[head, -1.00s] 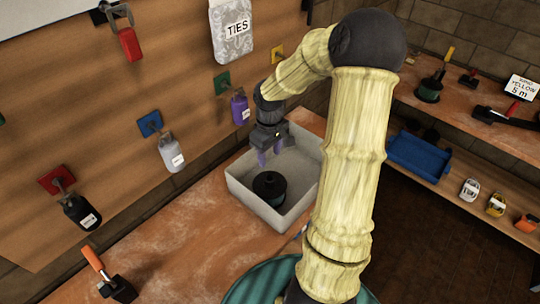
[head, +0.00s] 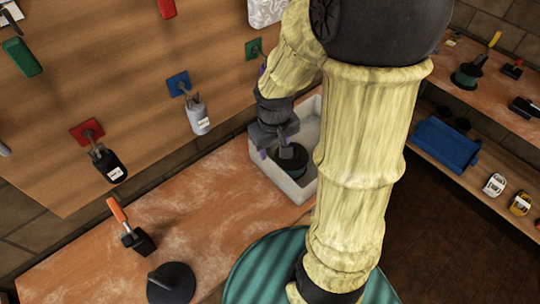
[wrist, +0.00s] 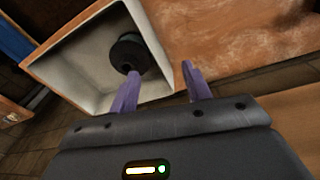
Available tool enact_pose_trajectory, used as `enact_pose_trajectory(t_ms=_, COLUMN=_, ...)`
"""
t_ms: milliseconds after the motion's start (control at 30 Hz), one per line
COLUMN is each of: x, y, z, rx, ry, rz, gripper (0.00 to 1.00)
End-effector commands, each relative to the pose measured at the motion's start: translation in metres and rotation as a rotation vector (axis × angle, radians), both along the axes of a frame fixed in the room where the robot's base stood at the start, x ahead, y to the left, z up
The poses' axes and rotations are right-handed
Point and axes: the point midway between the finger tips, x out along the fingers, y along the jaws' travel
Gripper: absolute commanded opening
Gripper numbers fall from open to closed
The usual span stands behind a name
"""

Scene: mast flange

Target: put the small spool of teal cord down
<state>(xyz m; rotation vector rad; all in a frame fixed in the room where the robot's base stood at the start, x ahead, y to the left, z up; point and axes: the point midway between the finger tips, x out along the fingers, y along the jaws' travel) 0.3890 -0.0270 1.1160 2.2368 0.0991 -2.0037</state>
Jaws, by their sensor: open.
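The small spool of teal cord (head: 292,162) stands in the pale grey bin (head: 304,190) on the bench; its dark top flange and some teal cord show. It also shows in the wrist view (wrist: 128,50), inside the bin near one wall. My gripper (head: 272,155) is at the bin's left side in the head view, next to the spool. In the wrist view my gripper (wrist: 160,70) has its two purple fingers apart with nothing between them. The left finger overlaps the bin and points toward the spool; the right finger is over the bench.
A dark round-based object (head: 172,282) and an orange-handled tool (head: 128,225) sit on the bench (head: 215,205) to the left. A blue tray (head: 445,143) and another spool (head: 467,76) are on the right shelves.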

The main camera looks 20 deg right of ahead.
Motion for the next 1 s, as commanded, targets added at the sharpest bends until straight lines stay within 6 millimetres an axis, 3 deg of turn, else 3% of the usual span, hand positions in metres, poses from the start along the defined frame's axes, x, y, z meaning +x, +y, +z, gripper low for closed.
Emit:
enact_pose_trajectory(t_ms=100, x=-0.022, y=0.017, z=0.011, rx=0.024, ry=-0.063, rz=-0.06, gripper=0.48)
enact_pose_trajectory(t_ms=300, x=-0.041, y=0.027, z=0.017, rx=0.065, ry=-0.12, rz=-0.134, gripper=0.48)
enact_pose_trajectory(t_ms=800, x=-0.042, y=0.027, z=0.017, rx=0.066, ry=-0.121, rz=-0.137, gripper=0.48)
enact_pose_trajectory(t_ms=900, x=-0.042, y=0.027, z=0.017, rx=0.066, ry=-0.121, rz=-0.137, gripper=0.36)
enact_pose_trajectory(t_ms=1000, x=-0.042, y=0.027, z=0.017, rx=0.066, ry=-0.121, rz=-0.137, gripper=0.36)
